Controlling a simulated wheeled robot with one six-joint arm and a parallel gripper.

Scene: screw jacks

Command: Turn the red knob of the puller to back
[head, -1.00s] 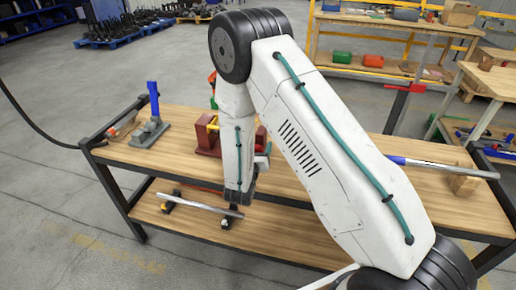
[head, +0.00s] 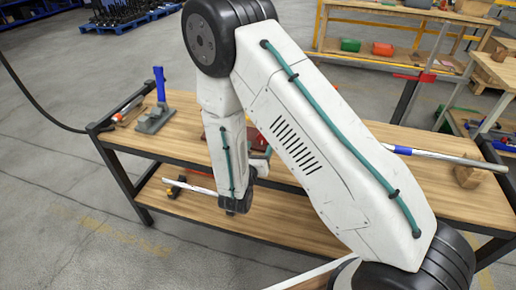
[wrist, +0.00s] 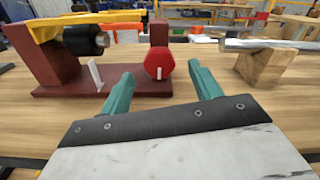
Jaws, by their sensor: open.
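The puller is a dark red frame (wrist: 38,57) with a yellow bar and a black cylinder, standing on the wooden bench in the wrist view. Its red six-sided knob (wrist: 158,60) faces me at the right end, with a short white mark low on its face. A white upright tab (wrist: 96,77) stands on the puller's base to the left. My gripper (wrist: 160,80) is open, its two teal fingers apart, with the knob beyond and between the tips. No contact shows. In the head view my arm hides most of the puller, and the knob cannot be made out.
A metal rod (wrist: 275,45) rests on a wooden block (wrist: 272,68) to the right of the puller. A grey tool with a blue handle (head: 159,85) stands at the bench's left end.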

